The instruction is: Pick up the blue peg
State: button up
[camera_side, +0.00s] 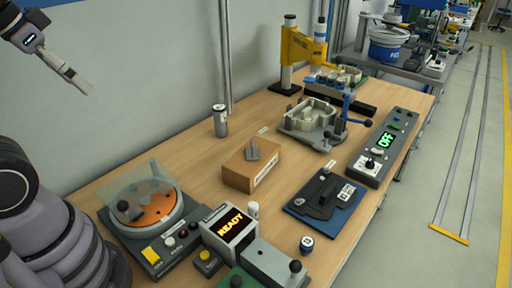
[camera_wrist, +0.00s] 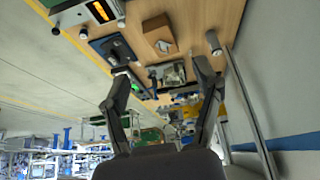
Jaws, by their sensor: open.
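I cannot single out a blue peg for certain. A blue toggle clamp (camera_side: 347,104) stands beside the grey metal casting fixture (camera_side: 312,118). My gripper (camera_side: 82,84) hangs high at the upper left of the side view, well away from the table things. In the wrist view my gripper (camera_wrist: 162,72) has its two fingers spread wide, with nothing between them.
The wooden table (camera_side: 205,178) holds a cardboard box (camera_side: 240,172) with a grey wedge, a metal canister (camera_side: 220,121), a round orange turntable unit (camera_side: 152,208), a "READY" display box (camera_side: 229,225), a blue plate fixture (camera_side: 326,195), an "OFF" control panel (camera_side: 383,148) and a yellow press (camera_side: 298,48).

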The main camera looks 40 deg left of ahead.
jog(key=w+f+m+y, duration=0.1)
jog(key=w, duration=1.1)
jog(key=w+d+f+m+t, duration=0.1)
jog(key=w+d+f+m, duration=0.3)
jog(key=w+d+f, duration=0.45)
jog(key=m+g+h, duration=0.4)
jog(key=m, duration=0.1)
send_near(307, 241)
jog(key=x, duration=1)
jog(key=shift+f, duration=0.35)
grip_shut()
jog(key=shift+r, duration=0.15)
